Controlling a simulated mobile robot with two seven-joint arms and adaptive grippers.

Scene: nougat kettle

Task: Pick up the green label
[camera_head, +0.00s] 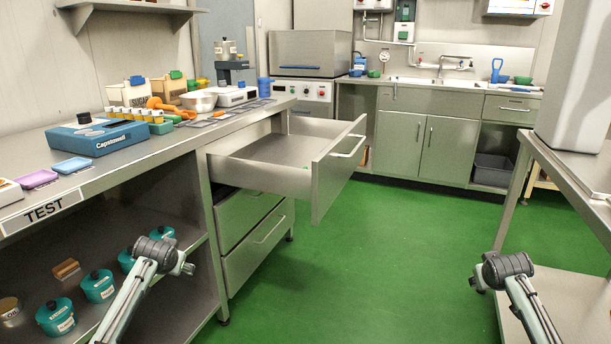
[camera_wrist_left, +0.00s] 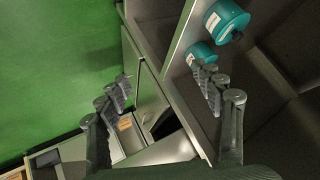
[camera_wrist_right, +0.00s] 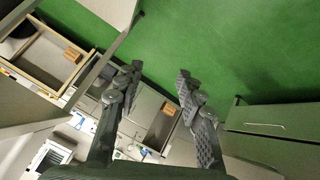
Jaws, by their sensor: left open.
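A small flat green piece (camera_head: 160,127), possibly the green label, lies on the left counter just right of the blue Capstowell box (camera_head: 97,138). It is too small to read. My left gripper (camera_head: 182,266) is below counter height, in front of the open lower shelf and well away from the green piece. In the left wrist view my left gripper (camera_wrist_left: 165,82) has its fingers apart with nothing between them. My right gripper (camera_head: 476,283) is beside the right table, far from the green piece. In the right wrist view my right gripper (camera_wrist_right: 157,75) is open and empty.
A pulled-out drawer (camera_head: 335,170) juts from the left counter (camera_head: 125,165). A purple tray (camera_head: 38,178) and a blue tray (camera_head: 71,165) lie near the counter's front. Several teal jars (camera_head: 98,287) stand on the shelf below. The green floor (camera_head: 370,270) between counters is clear.

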